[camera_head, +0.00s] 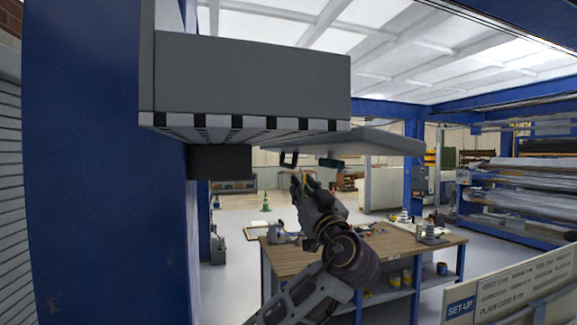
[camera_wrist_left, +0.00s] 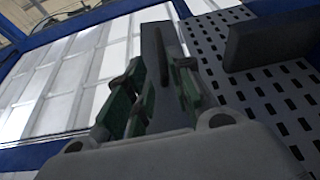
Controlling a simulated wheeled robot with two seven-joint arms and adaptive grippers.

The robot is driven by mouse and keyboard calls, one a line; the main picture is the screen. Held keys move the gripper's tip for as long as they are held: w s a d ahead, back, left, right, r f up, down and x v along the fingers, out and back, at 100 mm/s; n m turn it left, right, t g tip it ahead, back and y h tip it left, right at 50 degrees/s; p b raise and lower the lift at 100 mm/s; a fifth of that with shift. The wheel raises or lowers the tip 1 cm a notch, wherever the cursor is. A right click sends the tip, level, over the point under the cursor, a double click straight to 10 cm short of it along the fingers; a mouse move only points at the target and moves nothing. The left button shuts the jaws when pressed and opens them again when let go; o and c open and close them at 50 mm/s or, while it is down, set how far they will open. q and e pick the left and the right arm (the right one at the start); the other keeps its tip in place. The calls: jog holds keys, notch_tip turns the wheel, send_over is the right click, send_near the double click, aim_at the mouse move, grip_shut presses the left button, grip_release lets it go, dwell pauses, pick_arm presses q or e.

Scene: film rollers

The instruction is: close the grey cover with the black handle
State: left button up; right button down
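The grey cover (camera_head: 375,140) stands open, sticking out to the right from under the grey box (camera_head: 250,85). My left gripper (camera_head: 303,180) points up just below the handle; contact cannot be made out. In the left wrist view, my left gripper's green-padded fingers (camera_wrist_left: 155,90) are apart. A dark grey slab (camera_wrist_left: 158,50) shows between and beyond them; I cannot tell whether it is the cover or the handle. My right gripper is not in view.
A dark block (camera_head: 220,162) hangs under the box beside a blue column (camera_head: 105,160). It seems to show in the left wrist view (camera_wrist_left: 268,40), against a perforated panel (camera_wrist_left: 255,95). A wooden workbench (camera_head: 400,248) stands below and behind my arm.

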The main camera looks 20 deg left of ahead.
aim_at(288, 166)
pick_arm(q)
jog(key=shift+p+x, duration=2.35)
jog(key=shift+x, duration=3.65)
jog(key=shift+f, duration=0.1)
grip_shut()
